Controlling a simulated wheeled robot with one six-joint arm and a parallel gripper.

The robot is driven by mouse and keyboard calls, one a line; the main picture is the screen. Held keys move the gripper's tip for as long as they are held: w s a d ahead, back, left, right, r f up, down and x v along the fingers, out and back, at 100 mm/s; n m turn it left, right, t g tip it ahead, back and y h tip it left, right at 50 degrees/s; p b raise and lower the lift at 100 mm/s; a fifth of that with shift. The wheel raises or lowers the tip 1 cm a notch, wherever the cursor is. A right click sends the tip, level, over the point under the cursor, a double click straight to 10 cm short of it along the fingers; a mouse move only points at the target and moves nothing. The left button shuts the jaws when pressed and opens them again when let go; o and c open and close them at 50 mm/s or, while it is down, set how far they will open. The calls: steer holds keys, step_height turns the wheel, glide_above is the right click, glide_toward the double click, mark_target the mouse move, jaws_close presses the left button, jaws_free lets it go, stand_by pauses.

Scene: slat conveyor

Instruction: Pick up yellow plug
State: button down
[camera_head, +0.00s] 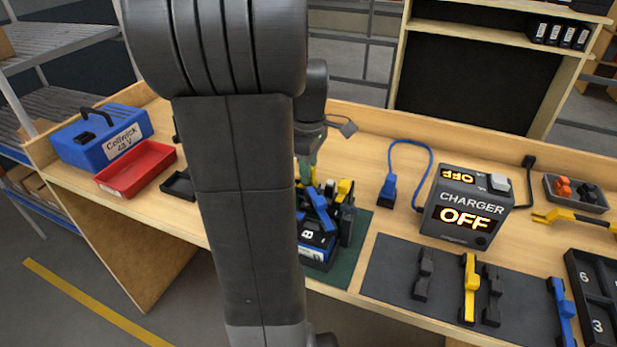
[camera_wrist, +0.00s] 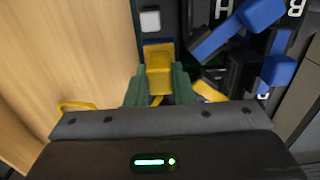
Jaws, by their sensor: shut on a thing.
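The yellow plug (camera_wrist: 158,78) is in the middle of the wrist view, between the green fingers of my gripper (camera_wrist: 159,88). The fingers are shut on its sides. Its top end sits at the dark unit beside a light grey button; I cannot tell whether it is still seated there. In the head view, my arm hides most of my gripper and the held plug. A green finger part (camera_head: 307,168) shows just right of the arm, above the dark and blue unit (camera_head: 320,245).
Blue levers (camera_wrist: 215,40) and a yellow part (camera_wrist: 208,91) lie close to the right of my fingers. A charger (camera_head: 465,208) reading OFF stands right, with a blue-cabled plug (camera_head: 388,190) beside it. A red tray (camera_head: 136,168) and blue case (camera_head: 100,137) are left.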

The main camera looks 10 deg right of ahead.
steer(key=shift+r, duration=0.1)
step_height(320, 180, up, 9)
steer(key=shift+r, duration=0.15)
steer(key=shift+r+m+p, duration=0.35)
steer(key=shift+m, duration=0.25)
steer(key=m+p, duration=0.4)
steer(key=m, duration=0.8)
steer(key=shift+m, duration=0.4)
steer(key=m+p, duration=0.1)
steer(key=m, duration=0.3)
steer(key=shift+f, duration=0.1)
